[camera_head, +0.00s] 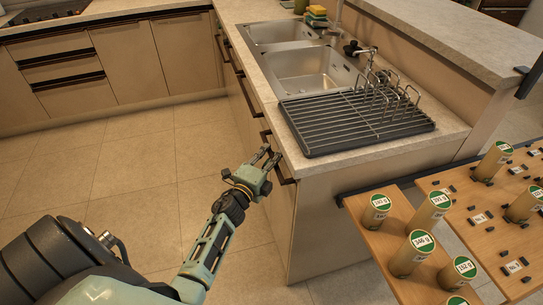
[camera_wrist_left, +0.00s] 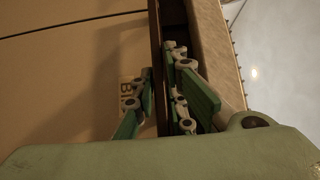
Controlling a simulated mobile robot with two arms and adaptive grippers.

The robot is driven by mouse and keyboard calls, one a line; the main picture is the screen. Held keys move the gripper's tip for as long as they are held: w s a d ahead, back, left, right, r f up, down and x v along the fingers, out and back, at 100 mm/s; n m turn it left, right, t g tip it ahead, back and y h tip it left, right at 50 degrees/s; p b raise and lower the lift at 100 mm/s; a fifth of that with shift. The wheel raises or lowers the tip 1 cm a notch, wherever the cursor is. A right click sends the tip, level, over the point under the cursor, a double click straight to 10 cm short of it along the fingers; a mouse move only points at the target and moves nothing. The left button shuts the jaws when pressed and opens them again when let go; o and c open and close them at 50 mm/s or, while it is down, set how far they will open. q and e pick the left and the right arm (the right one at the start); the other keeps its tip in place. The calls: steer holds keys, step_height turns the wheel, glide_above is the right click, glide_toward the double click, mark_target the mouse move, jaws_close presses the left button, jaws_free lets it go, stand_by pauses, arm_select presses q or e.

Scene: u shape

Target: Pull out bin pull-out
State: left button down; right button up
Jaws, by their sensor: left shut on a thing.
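The bin pull-out (camera_wrist_left: 75,75) is a beige cabinet front under the counter, with a partly hidden label starting "BI" in the left wrist view. Its dark handle strip (camera_wrist_left: 156,50) runs along the top edge of the front. My left gripper (camera_head: 269,158) is at this handle, below the counter edge beside the sink. In the left wrist view the green fingers of my left gripper (camera_wrist_left: 159,65) are on either side of the strip, shut on it. The front looks flush with the cabinets beside it. My right gripper is not in view.
A steel double sink (camera_head: 305,70) and a black dish rack (camera_head: 350,118) are on the counter (camera_head: 380,155). A wooden board (camera_head: 400,210) with several labelled cylinders is at the right. The tiled floor (camera_head: 130,165) left of the cabinets is clear.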

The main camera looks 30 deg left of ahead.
arm_select(q)
steer(key=s+a+b, duration=0.2)
steer(key=s+a, duration=1.8)
steer(key=s, duration=0.4)
steer(key=shift+a, duration=0.25)
steer(key=shift+f, duration=0.1)
steer(key=c, duration=1.8)
jaws_free()
steer(key=shift+o, duration=0.2)
steer(key=s+d, duration=0.1)
steer(key=s, duration=1.1)
